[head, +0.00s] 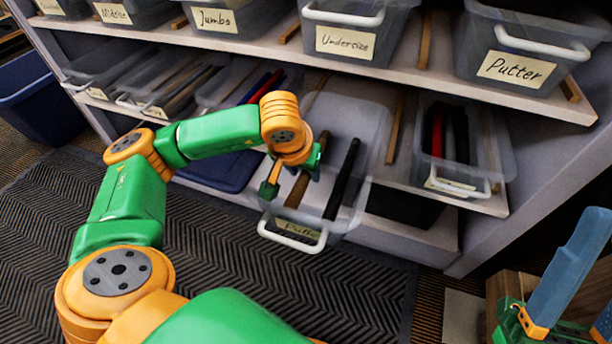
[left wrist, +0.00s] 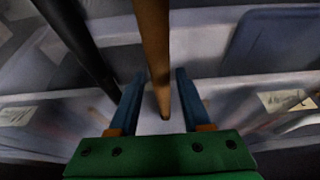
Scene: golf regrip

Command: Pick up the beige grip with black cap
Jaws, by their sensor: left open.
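The beige-brown grip (head: 297,191) leans in a clear pulled-out bin (head: 371,140) on the lower shelf. A black grip (head: 342,180) lies beside it on the right. My left gripper (head: 292,176) is over the bin at the beige grip. In the left wrist view, the open blue fingers (left wrist: 156,98) have the beige grip (left wrist: 154,45) between them, with gaps on both sides. The black grip (left wrist: 75,38) is left of the fingers there. I cannot clearly make out the black cap. My right gripper (head: 578,290) is at the lower right, its blue fingers apart.
The upper shelf holds labelled bins, including Jumbo (head: 214,20), Undersize (head: 345,40) and Putter (head: 515,68). Another bin with red and black grips (head: 456,150) stands to the right. A blue tub (head: 42,98) is at the far left. A dark ribbed mat (head: 230,255) covers the floor.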

